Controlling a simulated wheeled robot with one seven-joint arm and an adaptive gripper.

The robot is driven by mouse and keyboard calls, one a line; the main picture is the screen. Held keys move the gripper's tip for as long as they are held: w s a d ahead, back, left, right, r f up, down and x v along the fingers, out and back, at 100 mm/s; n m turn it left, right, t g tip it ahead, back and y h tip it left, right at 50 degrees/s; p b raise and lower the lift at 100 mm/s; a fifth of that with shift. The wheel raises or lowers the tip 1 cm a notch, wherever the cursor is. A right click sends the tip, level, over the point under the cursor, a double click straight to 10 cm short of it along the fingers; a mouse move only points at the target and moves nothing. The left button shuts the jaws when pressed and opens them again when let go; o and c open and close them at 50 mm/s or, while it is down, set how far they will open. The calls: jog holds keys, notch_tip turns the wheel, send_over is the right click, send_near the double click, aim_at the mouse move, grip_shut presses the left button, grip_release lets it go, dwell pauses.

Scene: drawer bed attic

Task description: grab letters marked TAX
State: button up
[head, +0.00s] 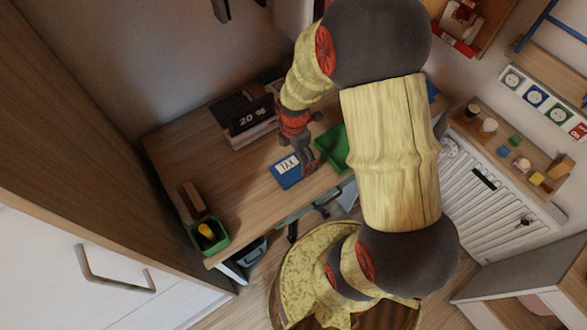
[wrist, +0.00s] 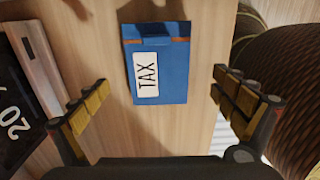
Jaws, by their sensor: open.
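The TAX letters (head: 286,171) are a blue packet with a white label reading TAX, lying on the wooden desk (head: 232,190). In the wrist view the blue TAX packet (wrist: 172,75) lies ahead of my gripper, between the lines of its two fingers. My gripper (head: 308,162) is just right of the packet in the head view. In the wrist view my gripper (wrist: 163,105) is open, with its fingers spread wide and nothing between them. I cannot tell the exact height of the fingers above the desk.
A green tray (head: 332,148) is right of my gripper. A dark display reading 20 % (head: 250,116) stands behind the packet. A green box (head: 208,236) with a yellow thing in it is at the desk's left end. The desk between box and packet is mostly clear.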

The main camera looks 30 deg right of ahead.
aim_at(294, 167)
notch_tip(294, 167, down, 5)
jog(key=shift+w+f+b, duration=0.1)
jog(key=shift+w+b, duration=0.05)
jog(key=shift+b, duration=0.95)
jog(key=c, duration=1.2)
jog(key=shift+c, duration=0.3)
